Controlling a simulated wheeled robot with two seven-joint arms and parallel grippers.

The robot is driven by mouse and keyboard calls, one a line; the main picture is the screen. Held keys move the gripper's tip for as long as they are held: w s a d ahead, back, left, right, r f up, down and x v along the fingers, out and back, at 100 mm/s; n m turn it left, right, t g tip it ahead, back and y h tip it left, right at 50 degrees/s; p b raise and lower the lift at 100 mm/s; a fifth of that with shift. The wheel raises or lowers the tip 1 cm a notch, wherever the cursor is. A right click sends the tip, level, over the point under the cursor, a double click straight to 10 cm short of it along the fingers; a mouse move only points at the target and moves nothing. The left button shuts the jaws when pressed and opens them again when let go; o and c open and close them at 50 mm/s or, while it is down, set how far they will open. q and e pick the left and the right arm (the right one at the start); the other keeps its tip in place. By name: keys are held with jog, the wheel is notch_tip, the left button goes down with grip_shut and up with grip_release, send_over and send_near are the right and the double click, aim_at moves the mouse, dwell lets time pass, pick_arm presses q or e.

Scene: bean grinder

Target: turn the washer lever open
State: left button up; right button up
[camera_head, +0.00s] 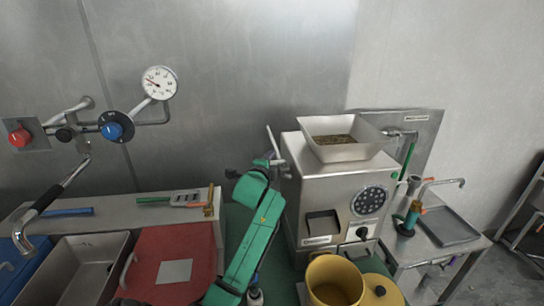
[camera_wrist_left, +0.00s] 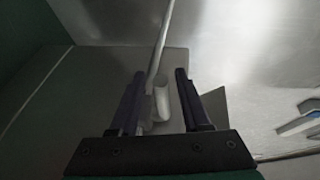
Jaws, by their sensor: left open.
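A thin grey lever (camera_head: 273,140) rises at the left side of the steel grinder (camera_head: 340,200) in the head view. My left gripper (camera_head: 262,164) is beside this lever, at the end of my green arm, partly hidden by the arm. In the left wrist view my left gripper (camera_wrist_left: 160,74) is open, with a finger on each side of the view's middle. A thin rod (camera_wrist_left: 158,45) and a short pale cylinder (camera_wrist_left: 161,100) show between the fingers. I cannot tell whether the fingers touch them. No label marks the lever as the washer's. My right gripper is not seen.
A tray of beans (camera_head: 345,138) tops the grinder. A yellow pot (camera_head: 334,282) stands in front. A red board (camera_head: 172,248) and a sink (camera_head: 90,268) lie to the left. A red knob (camera_head: 19,137) and a blue knob (camera_head: 112,131) are on the wall.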

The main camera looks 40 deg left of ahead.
pick_arm(q)
jog(key=shift+w+a, duration=0.2)
jog(key=shift+w, duration=0.2)
grip_shut()
jog(key=shift+f, duration=0.15)
dwell(1.0)
